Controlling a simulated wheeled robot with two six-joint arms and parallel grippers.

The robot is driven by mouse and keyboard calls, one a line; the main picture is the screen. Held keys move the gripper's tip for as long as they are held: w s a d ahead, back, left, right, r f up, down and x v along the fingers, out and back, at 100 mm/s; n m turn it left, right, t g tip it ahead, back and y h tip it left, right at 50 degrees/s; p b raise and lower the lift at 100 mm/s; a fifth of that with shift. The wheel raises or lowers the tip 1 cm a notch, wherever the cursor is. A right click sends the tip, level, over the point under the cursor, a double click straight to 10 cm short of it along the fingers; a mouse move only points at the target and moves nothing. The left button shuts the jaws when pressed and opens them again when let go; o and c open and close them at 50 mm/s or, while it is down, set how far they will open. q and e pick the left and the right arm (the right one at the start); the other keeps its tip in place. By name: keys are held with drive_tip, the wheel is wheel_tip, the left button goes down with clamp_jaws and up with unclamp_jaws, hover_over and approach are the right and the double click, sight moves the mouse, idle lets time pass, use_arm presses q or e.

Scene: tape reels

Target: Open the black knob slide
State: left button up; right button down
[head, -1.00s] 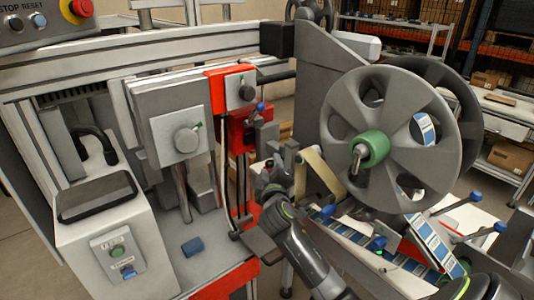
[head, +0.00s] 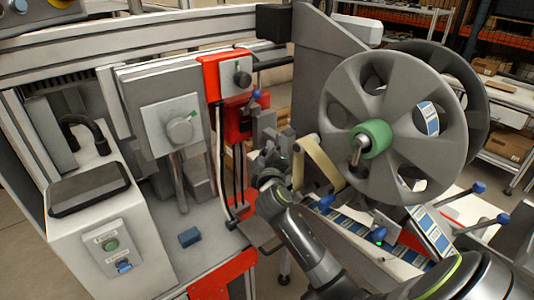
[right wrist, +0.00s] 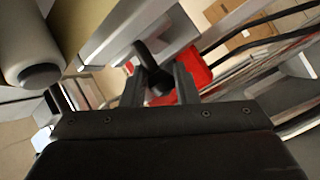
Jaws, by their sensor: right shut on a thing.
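The black knob (right wrist: 155,76) shows in the right wrist view as a dark rounded handle between the two fingers of my right gripper (right wrist: 160,82). The gripper is shut on it. A light metal bar and a red part lie just behind it. In the head view my right gripper (head: 270,162) is at the small grey mechanism beside the red bracket (head: 236,122), left of the tape reel. The knob itself is hidden there by the gripper and the mechanism. My left gripper is not in view.
The large grey reel (head: 393,128) with a green hub (head: 371,140) stands close right of my right gripper. A beige tape band (head: 320,165) runs down beside it. A labelled strip (head: 350,222) passes below, near blue-tipped levers (head: 478,188). A control box (head: 100,215) stands at left.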

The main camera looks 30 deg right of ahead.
drive_tip(key=w+b, duration=0.2)
drive_tip(key=w, duration=0.5)
drive_tip(key=shift+a+b, duration=0.25)
drive_tip(key=shift+b, duration=0.1)
drive_tip(key=c, duration=1.2)
unclamp_jaws()
drive_tip(key=shift+w+d, duration=0.1)
